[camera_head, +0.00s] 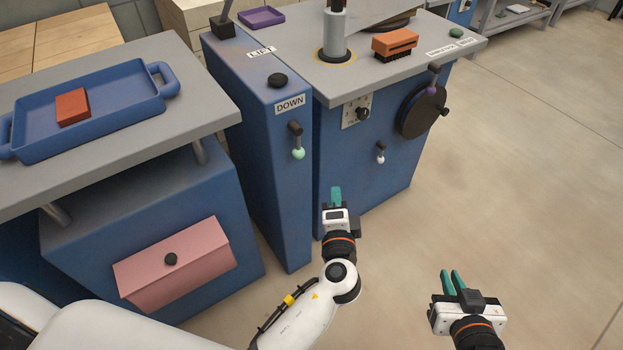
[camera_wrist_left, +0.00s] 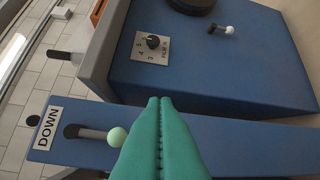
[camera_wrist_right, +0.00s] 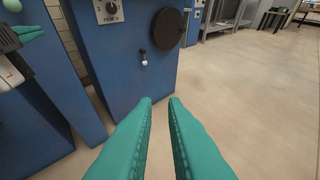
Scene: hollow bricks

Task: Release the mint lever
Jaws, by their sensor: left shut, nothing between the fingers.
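The mint lever (camera_head: 298,153) is a dark rod with a pale green ball at its lower end, on the front of the narrow blue cabinet under the DOWN label (camera_head: 290,103). In the left wrist view its ball (camera_wrist_left: 117,137) shows just left of my fingers. My left gripper (camera_head: 336,194) is shut and empty, apart from the lever, to its lower right in the head view. My right gripper (camera_head: 453,281) is open and empty, over the floor at the lower right. The mint ball (camera_wrist_right: 13,5) also shows at the top left of the right wrist view.
A white-tipped lever (camera_head: 380,158), a knob panel (camera_head: 357,111) and a dark handwheel (camera_head: 422,110) are on the blue cabinet to the right. A blue tray (camera_head: 105,120) with an orange brick (camera_head: 72,106) stands at left above a pink drawer (camera_head: 190,258). The floor at right is clear.

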